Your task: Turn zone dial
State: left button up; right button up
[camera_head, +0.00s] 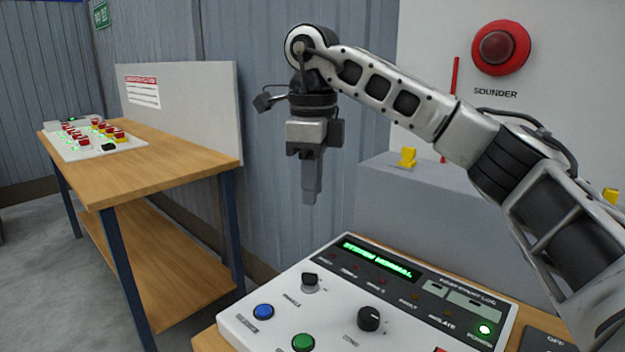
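The control panel (262,291) is a white console with a green-lit display in the foreground. A round black dial (369,318) sits near its middle; the small label beside it appears to read "ZONE". My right gripper (310,198) points down above and behind the panel's back left corner, apart from the dial and touching nothing. Its fingers show as one narrow column, so I cannot tell whether there is a gap between them. My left gripper is not in view.
A black switch (310,282), a blue button (263,312) and a green button (303,343) share the panel. A grey cabinet (400,215) stands behind it, below a red sounder (500,47). A wooden bench (165,165) stands at left, with floor between.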

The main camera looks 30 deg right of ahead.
aim_at(368, 318)
jog(key=z, duration=0.1)
jog(key=k, duration=2)
jog(key=u, duration=0.1)
